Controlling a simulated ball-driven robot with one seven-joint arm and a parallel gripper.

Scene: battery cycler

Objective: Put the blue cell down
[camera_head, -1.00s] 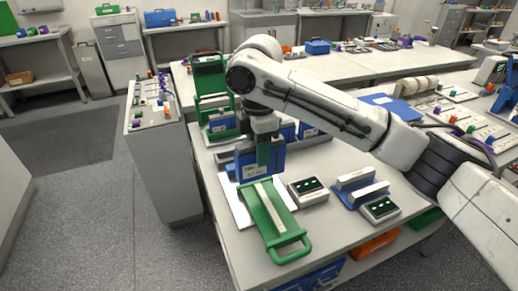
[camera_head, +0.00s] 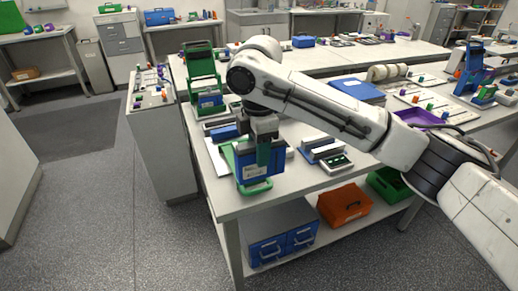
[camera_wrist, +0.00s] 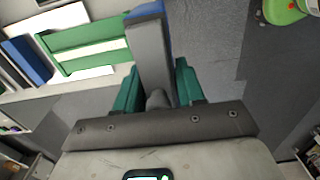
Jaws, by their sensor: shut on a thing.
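The blue cell (camera_head: 252,168), a blue block with a white label, hangs upright from my gripper (camera_head: 264,152) near the front edge of the bench. My green-tipped fingers are shut on it. In the wrist view the cell (camera_wrist: 150,52) shows as a grey edge with a blue end between the green fingers (camera_wrist: 157,90). A green tray with a loop handle (camera_head: 256,190) lies behind the cell, which covers much of it. The tray also shows beside the cell in the wrist view (camera_wrist: 75,38). Whether the cell touches the tray or bench cannot be told.
A green upright rack (camera_head: 202,66) stands at the bench's back left. Grey-and-blue blocks (camera_head: 320,148) and a small device with a green display (camera_head: 338,165) sit right of the cell. Blue drawers (camera_head: 283,243) and an orange bin (camera_head: 344,204) are on the shelf below.

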